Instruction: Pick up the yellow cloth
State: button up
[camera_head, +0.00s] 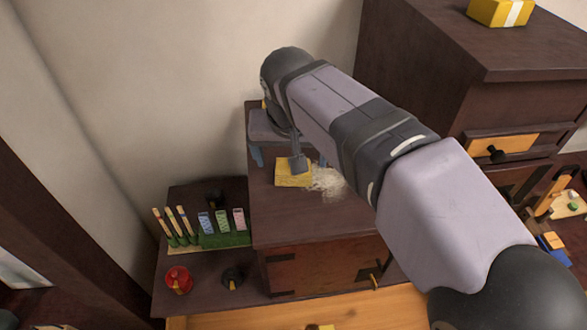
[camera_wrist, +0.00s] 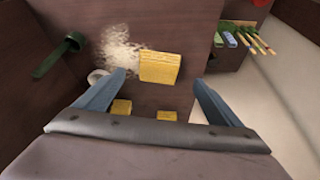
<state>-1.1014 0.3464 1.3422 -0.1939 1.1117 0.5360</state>
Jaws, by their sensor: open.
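The yellow cloth (camera_head: 293,173) is a small folded block on the dark cabinet top, partly covered by a dark part of my arm in the head view. In the wrist view the cloth (camera_wrist: 160,67) lies ahead of the palm, around the level of the fingertips. My gripper (camera_wrist: 158,80) is open, one finger to each side of the cloth in the picture, with nothing held. In the head view my gripper (camera_head: 268,145) is partly hidden behind the arm. I cannot tell its height above the cloth.
Pale crumbs (camera_head: 328,182) lie beside the cloth. Two small yellow pieces (camera_wrist: 121,107) (camera_wrist: 168,116) show near the palm. A green-handled tool (camera_wrist: 58,55) lies at left. A lower shelf holds a green rack (camera_head: 225,239) and red cup (camera_head: 178,279). A tall cabinet (camera_head: 440,90) stands right.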

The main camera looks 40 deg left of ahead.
jog(key=shift+w+p+x, duration=0.1)
jog(key=shift+p+x, duration=0.9)
jog(key=shift+x, duration=0.45)
jog(key=shift+w+p+x, duration=0.15)
jog(key=shift+p+x, duration=0.8)
jog(key=shift+x, duration=0.55)
jog(key=shift+w+a+f, duration=0.1)
jog(key=shift+w+f, duration=0.1)
jog(key=shift+f, duration=0.3)
jog(key=shift+c, duration=0.3)
jog(key=c, duration=1.1)
jog(key=shift+r+b, duration=1.3)
jog(key=shift+r, duration=3.7)
